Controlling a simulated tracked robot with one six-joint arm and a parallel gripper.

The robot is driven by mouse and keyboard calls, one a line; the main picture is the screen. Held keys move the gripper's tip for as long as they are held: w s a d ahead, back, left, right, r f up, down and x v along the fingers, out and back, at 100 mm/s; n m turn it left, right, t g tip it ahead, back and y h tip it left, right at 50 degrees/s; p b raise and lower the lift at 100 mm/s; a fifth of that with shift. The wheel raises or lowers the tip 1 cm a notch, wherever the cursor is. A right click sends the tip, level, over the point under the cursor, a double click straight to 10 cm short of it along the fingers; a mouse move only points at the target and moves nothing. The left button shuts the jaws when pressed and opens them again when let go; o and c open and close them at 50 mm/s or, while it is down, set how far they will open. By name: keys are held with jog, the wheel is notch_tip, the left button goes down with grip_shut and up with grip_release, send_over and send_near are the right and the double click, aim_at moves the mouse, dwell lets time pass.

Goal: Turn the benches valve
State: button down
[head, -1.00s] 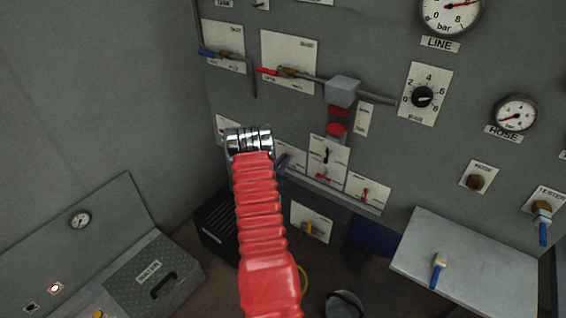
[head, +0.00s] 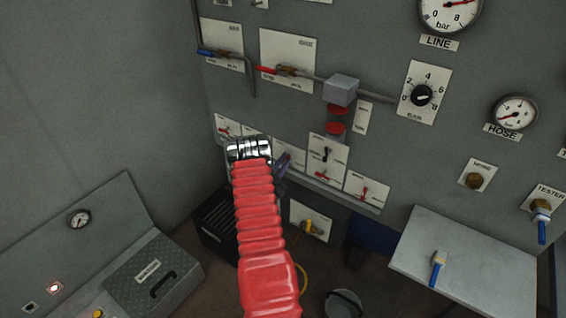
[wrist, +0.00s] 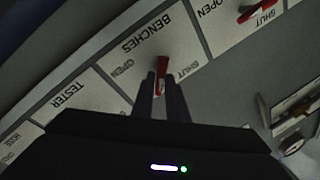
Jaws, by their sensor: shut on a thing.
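In the wrist view the benches valve (wrist: 162,67) is a small red lever on a white plate (wrist: 190,45) lettered BENCHES, with OPEN to the left and SHUT to the right. The lever stands between these two words. My gripper (wrist: 160,84) is shut on the lever, with one dark finger on each side of it. In the head view my red ribbed arm reaches up to the lower row of valve plates. The wrist joint covers part of that row, and I cannot make out the grip there.
A TESTER plate (wrist: 68,93) adjoins on the left, and another red-lever plate (wrist: 235,18) on the right in the wrist view. In the head view a grey box (head: 340,90) juts from the panel above, and a shelf (head: 470,265) stands out at lower right.

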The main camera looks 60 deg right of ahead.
jog(key=shift+s+f+m+g+h, duration=0.15)
jog(key=shift+m+g, duration=0.3)
jog(key=shift+m, duration=1.5)
jog(key=shift+w+f+m+g+h, duration=0.1)
jog(key=shift+f+m+g, duration=0.3)
jog(key=shift+m, duration=1.6)
jog(key=shift+s+f+m+g+h, duration=0.1)
jog(key=shift+m+g, duration=0.45)
jog(key=shift+m, duration=1.4)
jog(key=c, duration=1.7)
grip_release()
jog(key=shift+c, duration=0.2)
jog(key=shift+a, duration=0.1)
jog(key=v, duration=1.3)
jog(key=shift+a, duration=0.3)
